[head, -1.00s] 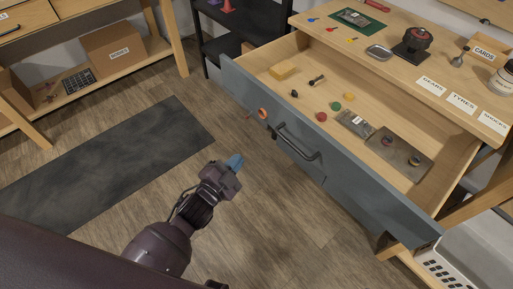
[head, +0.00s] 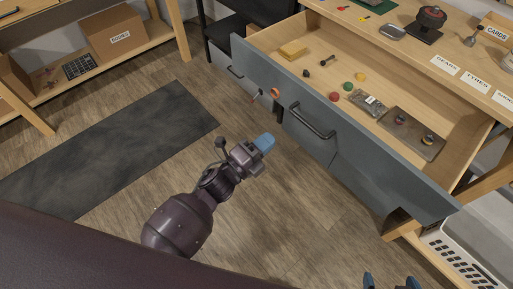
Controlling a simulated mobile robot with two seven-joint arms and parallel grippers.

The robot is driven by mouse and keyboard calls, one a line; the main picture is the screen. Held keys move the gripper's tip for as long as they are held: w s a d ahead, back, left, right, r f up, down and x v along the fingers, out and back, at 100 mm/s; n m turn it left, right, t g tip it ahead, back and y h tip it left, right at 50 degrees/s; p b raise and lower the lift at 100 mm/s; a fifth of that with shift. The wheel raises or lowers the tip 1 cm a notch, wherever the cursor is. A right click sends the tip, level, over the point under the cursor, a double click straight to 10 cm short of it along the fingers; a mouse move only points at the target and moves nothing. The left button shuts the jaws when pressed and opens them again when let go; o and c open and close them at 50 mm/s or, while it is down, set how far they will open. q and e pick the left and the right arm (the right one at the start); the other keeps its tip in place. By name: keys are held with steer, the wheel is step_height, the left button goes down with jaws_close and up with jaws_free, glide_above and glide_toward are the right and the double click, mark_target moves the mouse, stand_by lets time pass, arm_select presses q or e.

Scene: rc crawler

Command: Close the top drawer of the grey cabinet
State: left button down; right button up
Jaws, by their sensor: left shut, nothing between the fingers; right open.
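The top drawer (head: 356,171) stands pulled out, its grey front facing me and its wooden inside showing. A dark bar handle (head: 311,122) is fixed on the front. My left gripper (head: 263,143) is shut and empty, with blue fingertips, to the lower left of the handle. It looks apart from the drawer front. My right gripper (head: 392,282) shows only its blue fingertips at the bottom edge. It is open and below the drawer's right part. The cabinet body is mostly hidden behind the drawer front.
In the drawer lie a yellow block (head: 292,51), red, green and yellow balls, a packet (head: 368,104) and a tray (head: 411,135). A small orange item (head: 275,93) is at the front. A white basket (head: 462,250) stands lower right. A dark mat (head: 110,150) covers floor on the left.

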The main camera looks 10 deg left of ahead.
arm_select(q)
steer(key=x, duration=0.8)
steer(key=shift+b, duration=0.35)
steer(key=shift+f, duration=0.1)
